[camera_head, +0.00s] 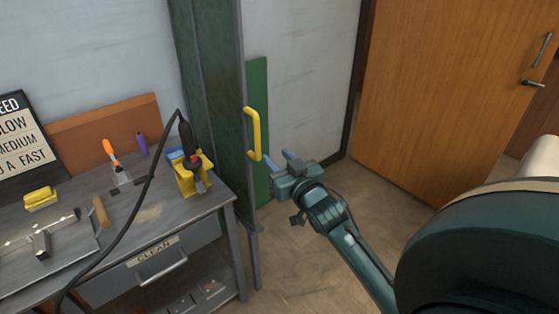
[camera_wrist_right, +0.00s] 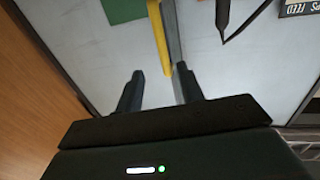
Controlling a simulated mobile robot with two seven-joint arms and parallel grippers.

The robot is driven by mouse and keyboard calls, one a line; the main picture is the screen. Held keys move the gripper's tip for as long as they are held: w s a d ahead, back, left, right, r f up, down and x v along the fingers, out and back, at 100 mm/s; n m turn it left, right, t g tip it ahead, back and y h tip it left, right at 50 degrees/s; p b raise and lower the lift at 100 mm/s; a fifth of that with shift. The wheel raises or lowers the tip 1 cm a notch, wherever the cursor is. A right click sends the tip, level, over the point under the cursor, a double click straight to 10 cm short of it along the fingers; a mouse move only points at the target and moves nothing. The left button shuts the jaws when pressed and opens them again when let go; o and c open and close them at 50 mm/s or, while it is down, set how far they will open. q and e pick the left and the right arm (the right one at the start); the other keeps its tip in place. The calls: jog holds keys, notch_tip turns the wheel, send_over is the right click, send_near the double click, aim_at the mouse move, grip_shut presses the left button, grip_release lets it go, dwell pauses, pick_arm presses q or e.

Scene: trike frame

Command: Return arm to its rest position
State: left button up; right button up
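My right gripper (camera_head: 278,160) is in the middle of the head view, at the end of my right arm (camera_head: 362,262), which comes in from the lower right. Its fingers are apart and point toward a yellow handle (camera_head: 254,135) on the side of a dark green post. In the right wrist view the two fingers (camera_wrist_right: 160,90) are spread with nothing between their tips. The yellow handle (camera_wrist_right: 159,38) shows beyond them there. The fingers look clear of the handle. My left gripper is in neither view.
A workbench (camera_head: 224,200) stands at the left with a yellow stand (camera_head: 190,178) and tools. The green post (camera_head: 212,80) rises behind it. A wooden door (camera_head: 440,100) is at the right. Open floor (camera_head: 300,275) lies between bench and arm.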

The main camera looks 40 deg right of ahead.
pick_arm(q)
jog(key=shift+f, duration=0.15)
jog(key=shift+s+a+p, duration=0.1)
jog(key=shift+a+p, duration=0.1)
jog(key=shift+p, duration=0.2)
pick_arm(e)
jog(key=s+a+f+n+g+y, duration=0.4)
jog(key=s+a+f+g, duration=0.3)
jog(key=s+a+f, duration=1.3)
jog(key=shift+s+f+y, duration=0.2)
jog(key=shift+s+y, duration=0.35)
jog(key=shift+y, duration=0.25)
